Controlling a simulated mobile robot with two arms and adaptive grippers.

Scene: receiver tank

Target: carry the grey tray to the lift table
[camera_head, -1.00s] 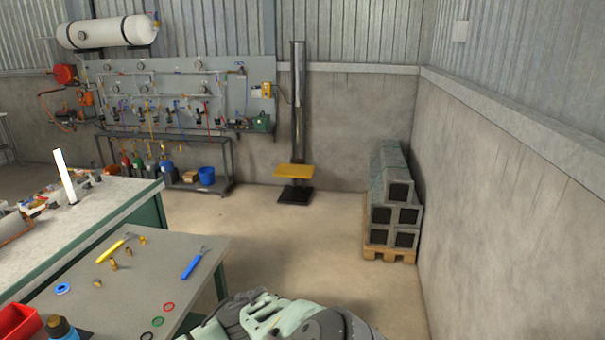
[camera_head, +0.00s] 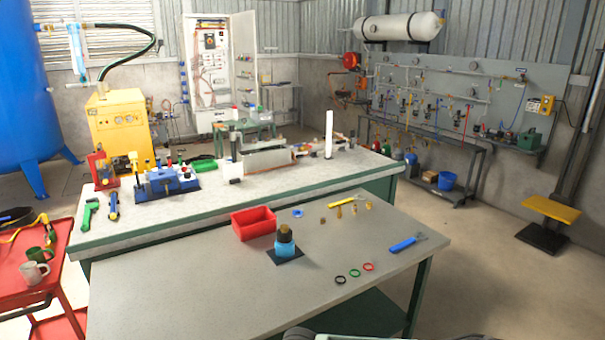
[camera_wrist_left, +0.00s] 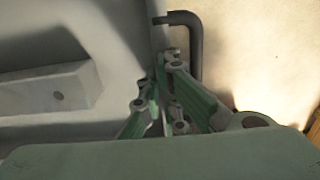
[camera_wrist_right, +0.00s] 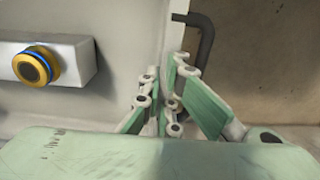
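The lift table (camera_head: 553,208) is a yellow platform on a dark upright mast with a black base, at the right of the head view. The grey tray (camera_wrist_left: 118,45) fills the left part of the left wrist view; it also shows in the right wrist view (camera_wrist_right: 115,20). A grey block (camera_wrist_left: 50,90) lies in it, with a yellow and blue fitting (camera_wrist_right: 37,66) at one end. My left gripper (camera_wrist_left: 165,85) and right gripper (camera_wrist_right: 165,88) appear closed at dark bent handles on the tray's sides. The fingers partly hide both handles. The head view does not show the tray clearly.
A grey worktable (camera_head: 180,290) with a red bin (camera_head: 254,223), a blue bottle and small tools stands close in front. A longer green-edged bench (camera_head: 230,203) stands behind it. A red cart (camera_head: 45,270) is at left. Open floor (camera_head: 480,270) lies right of the worktable.

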